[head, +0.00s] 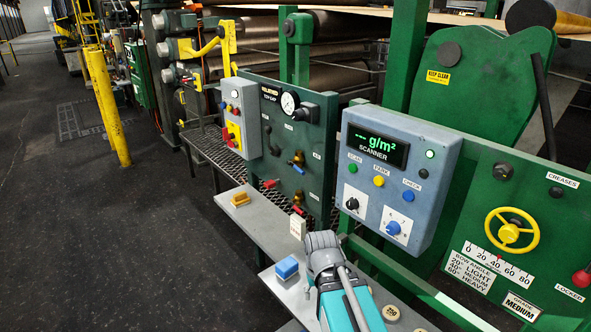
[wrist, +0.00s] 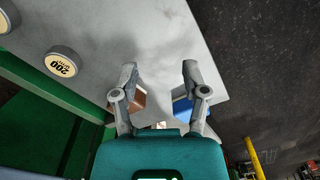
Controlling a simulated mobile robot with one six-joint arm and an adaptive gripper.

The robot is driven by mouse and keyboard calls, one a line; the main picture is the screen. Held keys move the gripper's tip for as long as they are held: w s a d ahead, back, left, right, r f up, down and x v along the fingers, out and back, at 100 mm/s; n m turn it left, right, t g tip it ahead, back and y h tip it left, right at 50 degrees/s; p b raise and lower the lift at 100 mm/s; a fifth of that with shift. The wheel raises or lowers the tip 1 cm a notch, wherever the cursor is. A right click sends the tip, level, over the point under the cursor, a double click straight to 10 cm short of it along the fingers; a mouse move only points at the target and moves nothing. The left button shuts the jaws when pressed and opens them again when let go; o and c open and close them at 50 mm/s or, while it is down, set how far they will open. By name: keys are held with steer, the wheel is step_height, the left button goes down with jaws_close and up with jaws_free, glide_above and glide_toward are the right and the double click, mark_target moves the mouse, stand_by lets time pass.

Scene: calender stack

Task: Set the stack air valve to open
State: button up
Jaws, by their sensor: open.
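The dark green valve panel (head: 283,120) stands mid-picture in the head view, with a round gauge (head: 290,102) near its top. It carries small brass fittings, one (head: 298,159) at mid-height and one (head: 298,196) lower, and red handles, one (head: 271,183) at lower left. Their labels are too small to read, so I cannot tell which is the stack air valve or its setting. In the wrist view my gripper (wrist: 160,75) is open and empty, its two fingers apart over the grey shelf (wrist: 165,30). In the head view it is low, apart from the panel.
A blue block (head: 287,267) and a white tag (head: 297,228) are on the shelf; a yellow block (head: 240,199) lies further left. Round weights (head: 391,313) are near my arm. The blue-grey scanner box (head: 390,175) stands right of the panel. Open floor (head: 100,240) lies left.

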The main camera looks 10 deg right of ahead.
steer(key=w+a+r+m+t+y, duration=0.25)
steer(key=w+m+t, duration=0.2)
steer(key=w, duration=0.55)
steer(key=m+t+h+p, duration=0.25)
steer(key=m+t, duration=0.85)
steer(key=m, duration=0.8)
glide_toward(300, 171)
steer(key=shift+s+d+r+y, duration=0.1)
steer(key=shift+s+d+y, duration=0.15)
steer(key=shift+s, duration=0.25)
steer(key=shift+s+d+r+y, duration=0.1)
steer(key=shift+s+d+y, duration=0.15)
steer(key=shift+s, duration=0.2)
steer(key=shift+w, duration=0.15)
steer(key=b+x, duration=0.2)
steer(key=x, duration=1.1)
steer(key=shift+w+a+f+b, duration=0.2)
steer(key=shift+w+b, duration=0.05)
steer(key=shift+b, duration=0.05)
steer(key=shift+c, duration=0.3)
jaws_close()
